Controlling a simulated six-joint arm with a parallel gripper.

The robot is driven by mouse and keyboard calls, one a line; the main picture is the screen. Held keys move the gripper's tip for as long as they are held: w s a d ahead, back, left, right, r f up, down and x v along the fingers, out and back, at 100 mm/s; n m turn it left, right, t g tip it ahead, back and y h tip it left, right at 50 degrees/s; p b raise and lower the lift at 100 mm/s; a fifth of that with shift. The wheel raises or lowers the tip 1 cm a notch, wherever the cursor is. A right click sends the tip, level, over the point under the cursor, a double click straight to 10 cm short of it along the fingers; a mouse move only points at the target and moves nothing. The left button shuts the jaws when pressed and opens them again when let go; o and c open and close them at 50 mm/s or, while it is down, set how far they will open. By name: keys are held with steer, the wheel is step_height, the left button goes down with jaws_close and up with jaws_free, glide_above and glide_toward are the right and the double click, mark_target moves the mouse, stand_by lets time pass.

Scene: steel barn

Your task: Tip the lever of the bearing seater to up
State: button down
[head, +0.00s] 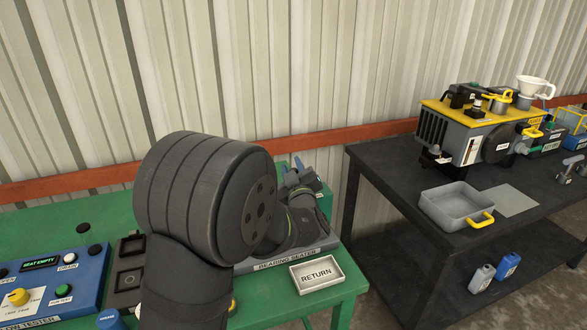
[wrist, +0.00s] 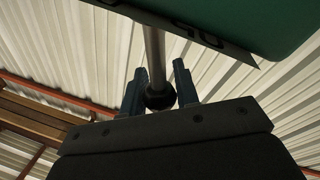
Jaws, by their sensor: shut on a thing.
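The bearing seater (head: 287,259) stands at the right end of the green table, with its name on its front edge. My arm hides much of it in the head view. In the wrist view its lever shows as a metal rod (wrist: 154,55) ending in a dark round knob (wrist: 160,99). My gripper (wrist: 158,88) has its two blue fingers on either side of the knob and is shut on it. In the head view my gripper is small and partly hidden behind my arm, so the lever's tilt is hard to tell there.
A white RETURN tray (head: 317,273) sits just in front of the bearing seater. A blue tester panel (head: 45,290) lies at the left of the green table (head: 60,225). A dark table (head: 400,180) with a yellow-topped machine (head: 480,125) and grey bin (head: 455,205) stands to the right, across a gap.

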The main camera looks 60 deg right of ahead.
steer(key=c, duration=1.1)
jaws_free()
steer(key=v, duration=1.7)
steer(key=shift+a, duration=0.2)
steer(key=shift+d+f, duration=0.1)
steer(key=x, duration=1.7)
steer(key=shift+d, duration=0.1)
steer(key=shift+w+d, duration=0.15)
steer(key=shift+s+d+r+m+g, duration=0.2)
steer(key=shift+s+m, duration=0.1)
steer(key=shift+m, duration=0.25)
steer(key=shift+s+d+r+m+g, duration=0.15)
steer(key=shift+s+m, duration=0.1)
steer(key=shift+m, duration=0.3)
